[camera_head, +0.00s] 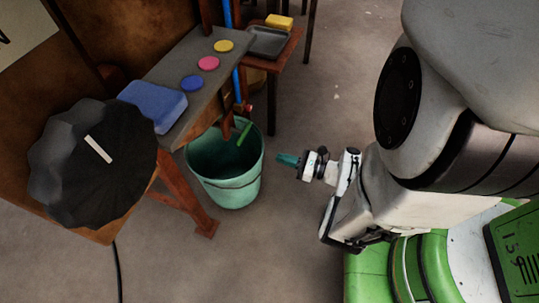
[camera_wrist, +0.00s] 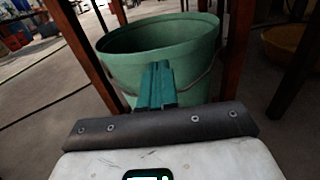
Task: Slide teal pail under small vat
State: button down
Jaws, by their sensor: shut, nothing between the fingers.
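The teal pail (camera_head: 230,187) stands upright on the floor, beside the rust-brown legs of a stand and partly below its grey shelf. It also shows in the wrist view (camera_wrist: 155,45), open at the top with a thin wire handle on its side. My gripper (camera_head: 284,159) is shut and empty, just right of the pail in the head view, with a small gap to it. In the wrist view its teal fingers (camera_wrist: 158,77) point at the pail's wall; contact cannot be told there. Which vessel is the small vat is unclear; a brown vessel wall (camera_head: 150,35) shows at top left.
A grey shelf (camera_head: 185,65) bears coloured discs and a blue block (camera_head: 153,104). A large dark knob (camera_head: 90,165) is at left. A green lever (camera_head: 244,133) hangs over the pail. A stand leg (camera_head: 187,200) is close beside the pail.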

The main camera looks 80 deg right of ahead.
aim_at(261, 153)
jog(key=shift+w+d+b, duration=0.25)
jog(key=shift+w, duration=1.05)
jog(key=shift+w+d+b, duration=0.2)
jog(key=shift+w+d, duration=0.05)
jog(key=shift+w, duration=1.05)
jog(key=w+d+b, duration=0.1)
jog(key=w+d, duration=0.1)
jog(key=w, duration=0.7)
jog(key=w+d, duration=0.1)
jog(key=w, duration=0.8)
jog(key=shift+w+d+b, duration=0.35)
jog(key=shift+b, duration=0.05)
jog(key=shift+s, duration=0.1)
